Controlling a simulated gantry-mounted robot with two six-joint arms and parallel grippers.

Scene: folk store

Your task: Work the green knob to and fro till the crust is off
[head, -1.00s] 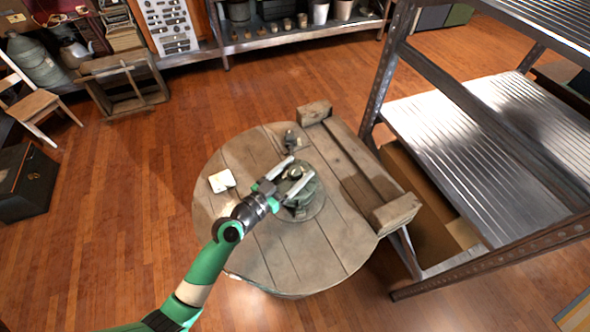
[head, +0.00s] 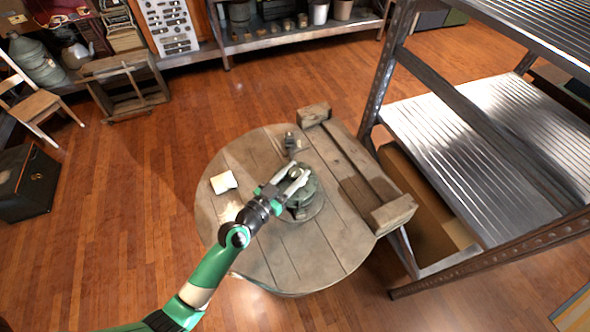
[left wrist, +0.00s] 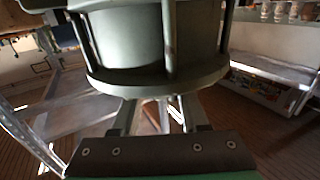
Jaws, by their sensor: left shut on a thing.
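A grey-green round metal device (head: 306,207) stands on a round wooden table (head: 250,255). My left gripper (head: 297,175) reaches over its top, its two pale fingers close together and shut on the green knob there. The fingers hide the knob in the head view. In the left wrist view the device's grey-green body (left wrist: 125,40), with a wide flange and upright posts, fills the upper middle, and the gripper's fingers (left wrist: 157,115) run in under the flange. The crust cannot be made out. My right gripper is not in view.
A pale flat piece (head: 223,182) lies left on the table and a small dark fitting (head: 291,144) stands behind the device. A wooden bench-like piece (head: 350,160) borders the table's right side. A metal shelf rack (head: 470,150) stands close on the right.

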